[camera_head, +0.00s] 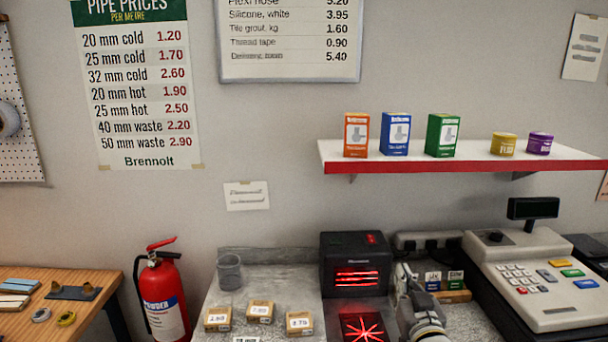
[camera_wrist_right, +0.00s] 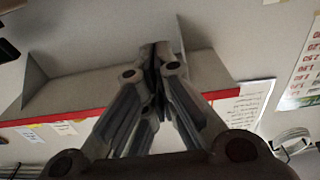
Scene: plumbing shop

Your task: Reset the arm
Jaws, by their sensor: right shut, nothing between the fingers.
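My right gripper (camera_head: 404,278) shows in the head view at the lower middle-right, above the grey counter (camera_head: 215,300), just right of the black scanner (camera_head: 355,257). In the right wrist view the fingers of my right gripper (camera_wrist_right: 160,58) come together and hold nothing. Behind them in that view is the shelf with a red edge (camera_wrist_right: 85,107). My left gripper is in neither view.
Several small boxes with price labels (camera_head: 260,311) and a grey cup (camera_head: 229,271) stand on the counter. The cash register (camera_head: 540,275) is right of my gripper. Boxes and tins stand on the wall shelf (camera_head: 480,162). A fire extinguisher (camera_head: 163,295) stands left of the counter.

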